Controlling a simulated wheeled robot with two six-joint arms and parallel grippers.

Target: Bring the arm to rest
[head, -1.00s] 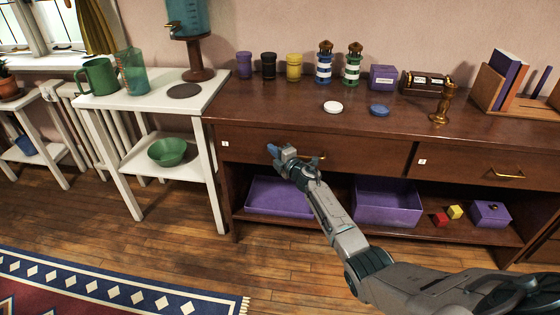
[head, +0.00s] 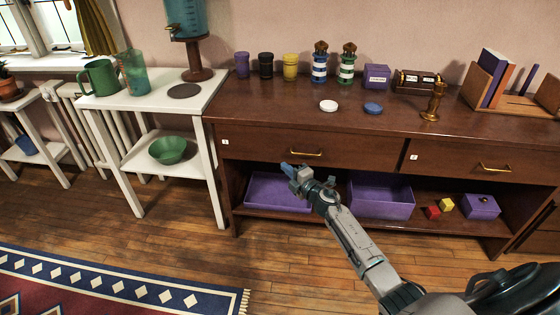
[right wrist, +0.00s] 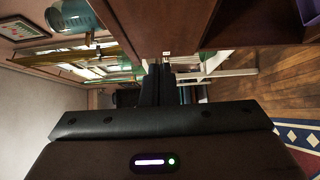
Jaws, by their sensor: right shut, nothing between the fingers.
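My right gripper (head: 289,168) is shut and empty. In the head view it is in front of the wooden cabinet (head: 270,146), below the brass handle of the left drawer and over the front of the open lower shelf. My right arm reaches up to it from the bottom right. In the right wrist view the dark fingers (right wrist: 155,80) are together, with the cabinet's wood above them. My left gripper is in neither view.
Purple bins (head: 381,197) and small cubes (head: 433,212) sit on the lower shelf. Jars, lighthouse figures and a brass candlestick (head: 433,102) stand on top. A white side table (head: 140,103) is at the left. The wooden floor in front is clear beside a patterned rug (head: 110,285).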

